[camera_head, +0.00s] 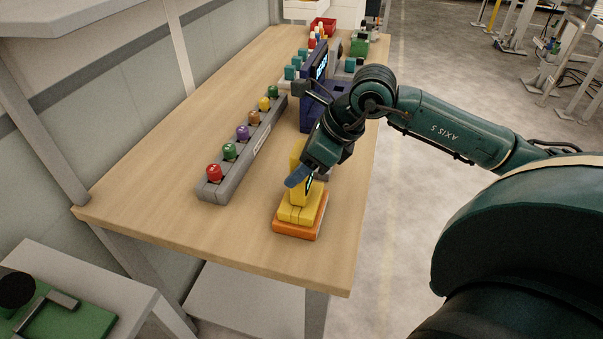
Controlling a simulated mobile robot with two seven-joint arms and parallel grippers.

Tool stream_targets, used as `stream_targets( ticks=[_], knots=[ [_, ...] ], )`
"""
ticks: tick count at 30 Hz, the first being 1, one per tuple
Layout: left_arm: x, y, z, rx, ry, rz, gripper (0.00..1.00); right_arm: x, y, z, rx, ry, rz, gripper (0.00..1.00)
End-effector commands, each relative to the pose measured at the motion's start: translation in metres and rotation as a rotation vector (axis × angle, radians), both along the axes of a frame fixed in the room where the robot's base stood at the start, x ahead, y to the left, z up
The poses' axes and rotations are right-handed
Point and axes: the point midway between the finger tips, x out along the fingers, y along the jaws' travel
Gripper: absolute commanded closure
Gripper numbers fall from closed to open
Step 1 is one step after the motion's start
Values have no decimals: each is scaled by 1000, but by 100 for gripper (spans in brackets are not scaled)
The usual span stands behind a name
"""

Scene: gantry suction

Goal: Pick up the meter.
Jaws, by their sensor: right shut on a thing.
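The meter appears to be the yellow upright body (298,192) standing at the near right part of the wooden table. Below it is a stepped yellow block on an orange base (297,232). My right gripper (303,181) reaches down from the right and is shut on the yellow meter. The gripper and wrist hide much of the meter's upper part and its face. I cannot tell whether the meter touches the yellow block below. My left gripper is not in view.
A grey rack (212,191) with several coloured knobs lies left of the gripper. A dark blue device with a lit display (321,66) stands behind my wrist. A red bin (323,25) and a green box (360,46) are at the far end. The table's near left is clear.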

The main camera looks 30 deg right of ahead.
Motion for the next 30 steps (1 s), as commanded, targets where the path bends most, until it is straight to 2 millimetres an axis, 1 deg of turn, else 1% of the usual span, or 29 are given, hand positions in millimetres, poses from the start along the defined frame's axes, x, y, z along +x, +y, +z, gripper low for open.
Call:
stream_targets(
  ticks=[1,9,14,17,20,23,30],
  knots=[
    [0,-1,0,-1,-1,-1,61,0,0,0,0,0,0,60],
    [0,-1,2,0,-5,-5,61,0,0,1,0,-1,-1,81],
    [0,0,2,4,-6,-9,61,0,0,1,0,-1,-1,81],
    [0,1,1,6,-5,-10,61,1,0,5,0,-4,0,81],
    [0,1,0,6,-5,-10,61,1,0,14,0,-6,-1,81],
    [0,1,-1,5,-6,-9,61,1,0,27,-1,-8,0,81],
    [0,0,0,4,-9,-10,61,1,0,67,0,-8,0,81]
  ],
)
